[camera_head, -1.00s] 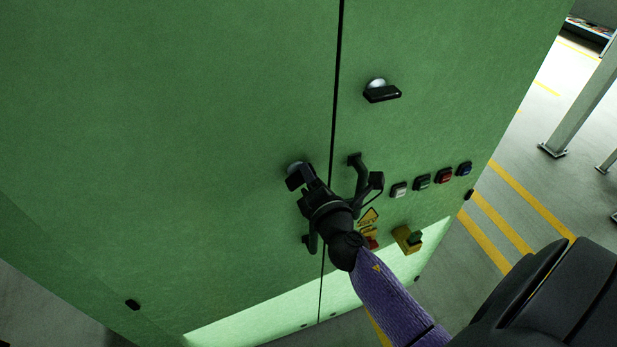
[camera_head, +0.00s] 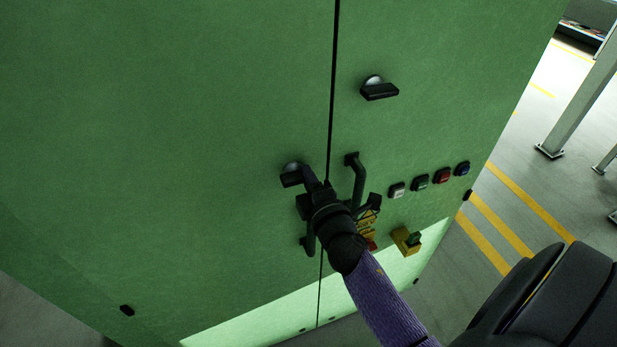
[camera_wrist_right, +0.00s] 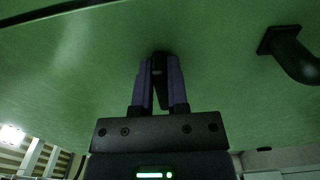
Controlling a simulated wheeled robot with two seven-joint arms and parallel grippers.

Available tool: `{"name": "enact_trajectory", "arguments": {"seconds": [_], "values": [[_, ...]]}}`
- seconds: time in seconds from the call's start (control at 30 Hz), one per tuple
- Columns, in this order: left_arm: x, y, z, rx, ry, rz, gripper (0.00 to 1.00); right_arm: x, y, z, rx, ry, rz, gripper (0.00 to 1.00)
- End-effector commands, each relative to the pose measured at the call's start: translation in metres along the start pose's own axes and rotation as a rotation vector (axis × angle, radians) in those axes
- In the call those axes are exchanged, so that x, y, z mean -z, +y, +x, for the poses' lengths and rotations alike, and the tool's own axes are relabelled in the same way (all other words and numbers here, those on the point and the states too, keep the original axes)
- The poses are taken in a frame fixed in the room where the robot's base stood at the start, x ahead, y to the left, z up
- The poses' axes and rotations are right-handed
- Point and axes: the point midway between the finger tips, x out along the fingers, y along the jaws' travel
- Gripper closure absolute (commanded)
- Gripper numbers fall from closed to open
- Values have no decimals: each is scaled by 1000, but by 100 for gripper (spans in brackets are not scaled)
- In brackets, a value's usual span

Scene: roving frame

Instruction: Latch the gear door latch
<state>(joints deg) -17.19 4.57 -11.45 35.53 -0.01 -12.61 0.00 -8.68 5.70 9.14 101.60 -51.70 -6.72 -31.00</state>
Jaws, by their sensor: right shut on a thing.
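The green cabinet has two doors (camera_head: 200,120) meeting at a dark vertical seam. A black latch with a round silvery base (camera_head: 291,176) sits on the left door near the seam. My right gripper (camera_head: 306,177) is at this latch, its fingers close together on the latch's handle. In the wrist view the purple-grey fingers (camera_wrist_right: 159,85) point at the door with the dark latch handle (camera_wrist_right: 158,64) between them, mostly hidden. A second black latch (camera_head: 378,90) sits higher on the right door, its handle roughly level. My left gripper is not in view.
A black pull handle (camera_head: 357,180) stands out from the right door close to my right wrist, and another (camera_head: 308,246) is on the left door. Several buttons (camera_head: 420,181) and a yellow switch box (camera_head: 405,241) are to the right. Open floor with yellow lines (camera_head: 520,210) lies beyond.

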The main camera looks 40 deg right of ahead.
Motion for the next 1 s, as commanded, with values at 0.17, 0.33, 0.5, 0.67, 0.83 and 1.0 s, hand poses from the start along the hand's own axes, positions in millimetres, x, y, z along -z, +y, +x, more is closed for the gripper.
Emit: {"name": "enact_trajectory", "arguments": {"seconds": [0.17,0.33,0.5,0.67,0.83,1.0], "values": [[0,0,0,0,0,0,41,0,0,0,1,0,10,100],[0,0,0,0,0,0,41,0,-1,0,1,0,10,100],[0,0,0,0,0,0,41,0,-1,0,1,0,9,63],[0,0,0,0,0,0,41,0,0,0,1,0,8,46],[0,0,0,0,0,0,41,0,0,0,1,0,7,46],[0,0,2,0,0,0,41,0,-2,-20,3,0,8,46]]}}
